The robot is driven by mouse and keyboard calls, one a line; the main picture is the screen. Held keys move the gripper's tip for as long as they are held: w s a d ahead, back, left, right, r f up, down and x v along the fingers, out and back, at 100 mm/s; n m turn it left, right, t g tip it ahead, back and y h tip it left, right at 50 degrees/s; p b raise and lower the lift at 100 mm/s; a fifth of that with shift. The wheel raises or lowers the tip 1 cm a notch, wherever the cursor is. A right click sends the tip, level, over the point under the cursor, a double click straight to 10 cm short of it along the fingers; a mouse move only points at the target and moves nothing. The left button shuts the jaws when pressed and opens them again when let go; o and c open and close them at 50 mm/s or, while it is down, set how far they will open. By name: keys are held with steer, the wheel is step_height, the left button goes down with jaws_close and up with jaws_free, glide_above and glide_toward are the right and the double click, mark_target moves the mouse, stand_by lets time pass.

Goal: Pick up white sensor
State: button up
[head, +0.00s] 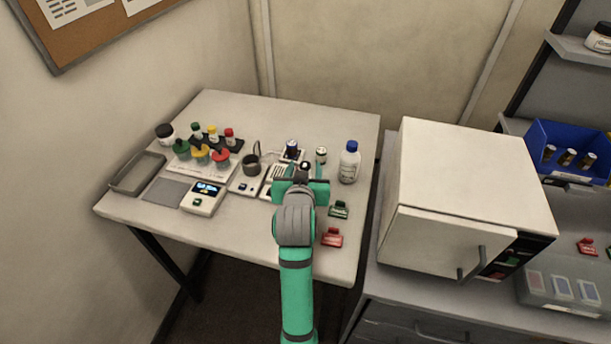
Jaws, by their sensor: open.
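A small white cylinder (321,156) with a dark top stands upright near the back right of the white table. It looks like the white sensor, but it is too small to be sure. My gripper (302,182) is open over the right half of the table, in front of this cylinder and a little to its left. They look apart in the picture. A dark blue cylinder (291,149) stands to the left of the white one. My gripper and wrist hide part of the table and of the white device beneath; the space between the fingers is not clear.
A blue-capped bottle (349,163) stands close on the right. A green clip (339,210) and a red clip (332,237) lie at the front right. A scale (203,197) and a rack of coloured caps (215,144) are left. A white oven (462,190) stands right.

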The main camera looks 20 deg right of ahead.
steer(key=shift+w+d+f, duration=0.15)
steer(key=shift+w, duration=0.15)
steer(key=shift+c, duration=0.3)
jaws_close()
steer(key=shift+r, duration=0.2)
